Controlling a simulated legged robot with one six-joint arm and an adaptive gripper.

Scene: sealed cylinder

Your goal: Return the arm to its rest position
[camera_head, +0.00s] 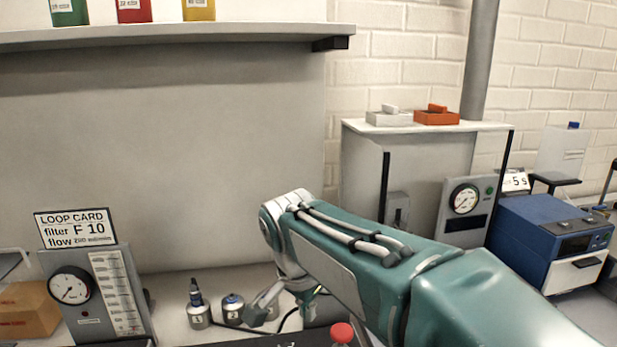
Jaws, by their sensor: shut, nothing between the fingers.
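My teal arm reaches in from the lower right and bends down at its far joint in the camera_head view. My gripper (262,303) hangs below that joint, low over the bench, partly hidden by the arm. It is shut with nothing in it. Small metal cylinders stand by it: one marked 1 (198,315) with a dark fitting on top, and one marked 2 (232,313) just left of my gripper. Another metal one is partly hidden behind the gripper. A red-capped item (342,333) shows at the bottom edge, mostly cut off.
A gauge panel with a loop card (75,228) and a cardboard box (28,310) stand at left. A shelf (180,36) overhangs at upper left. At right are a white cabinet (360,155), a gauge unit (466,208) and a blue instrument (545,235).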

